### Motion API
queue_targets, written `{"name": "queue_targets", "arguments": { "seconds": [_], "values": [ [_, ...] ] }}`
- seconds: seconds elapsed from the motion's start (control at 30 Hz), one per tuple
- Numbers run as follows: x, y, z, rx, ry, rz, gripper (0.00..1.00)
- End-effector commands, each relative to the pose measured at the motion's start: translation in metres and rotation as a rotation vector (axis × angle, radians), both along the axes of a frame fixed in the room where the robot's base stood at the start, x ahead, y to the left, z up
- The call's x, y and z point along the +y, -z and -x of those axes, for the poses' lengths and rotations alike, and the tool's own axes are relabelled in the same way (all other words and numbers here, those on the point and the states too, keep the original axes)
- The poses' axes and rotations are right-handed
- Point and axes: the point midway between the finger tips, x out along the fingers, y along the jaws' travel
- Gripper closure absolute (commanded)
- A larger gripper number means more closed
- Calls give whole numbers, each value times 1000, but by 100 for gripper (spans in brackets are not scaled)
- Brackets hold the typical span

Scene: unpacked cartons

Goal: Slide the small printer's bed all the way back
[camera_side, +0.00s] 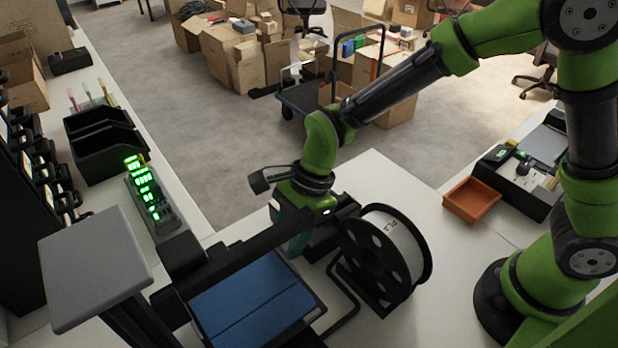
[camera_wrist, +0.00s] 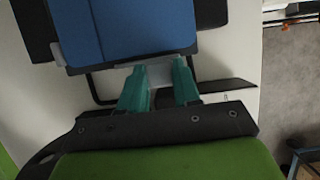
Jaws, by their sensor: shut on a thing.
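The small printer's bed (camera_side: 255,308) is a flat blue plate with a seam, in a dark frame at the lower middle of the side view. In the wrist view the blue bed (camera_wrist: 150,25) fills the top, with a pale edge strip. My gripper (camera_side: 296,244) is at the bed's far edge in the side view, partly hidden by the printer's dark crossbar (camera_side: 240,246). In the wrist view the teal fingers of my gripper (camera_wrist: 158,72) stand apart, shut on a pale tab (camera_wrist: 153,76) at the bed's edge.
A white filament spool (camera_side: 400,238) with black flanges stands right of the printer. A grey raised plate (camera_side: 95,265) and a green-lit device (camera_side: 150,195) are to the left. An orange tray (camera_side: 471,200) lies to the right. The white table is bare beyond the spool.

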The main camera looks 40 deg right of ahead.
Motion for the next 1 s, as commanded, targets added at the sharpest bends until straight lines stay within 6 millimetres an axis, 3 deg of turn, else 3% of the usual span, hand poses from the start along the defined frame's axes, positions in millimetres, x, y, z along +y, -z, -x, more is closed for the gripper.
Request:
{"name": "queue_targets", "arguments": {
  "seconds": [0.3, 0.6, 0.63, 0.7, 0.8, 1.0],
  "values": [
    [0, -1, 38, 1, -2, -1, 100],
    [0, -1, 40, 1, 1, -1, 100],
    [0, -1, 40, 1, 1, -1, 67],
    [0, -1, 40, 0, 1, -1, 56],
    [0, 0, 40, 0, 1, -1, 43],
    [0, 0, 40, 0, 1, 0, 43]
  ]
}}
